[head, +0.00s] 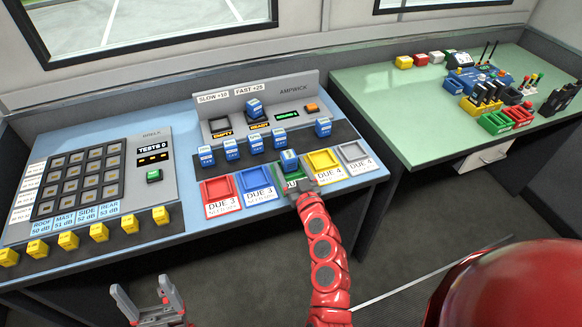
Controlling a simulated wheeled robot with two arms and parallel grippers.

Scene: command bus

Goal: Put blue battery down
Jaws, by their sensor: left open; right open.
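A blue battery (289,160) with a pale label stands upright at the green tray (293,182) in the head view; whether it rests on the tray floor is hard to tell. My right gripper (296,189) is at the front of this tray, just in front of the battery. Its jaws are open, though the fingers are small and partly hidden by the wrist. My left gripper (147,300) is open and empty, low over the floor in front of the left desk.
Red (207,196), blue (244,189), yellow (337,166) and grey (367,157) trays flank the green one. Several blue batteries stand on the dark strip (301,137) behind. Another sits in the charger (254,108). Yellow blocks (68,240) line the left desk edge. A green desk (400,100) stands right.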

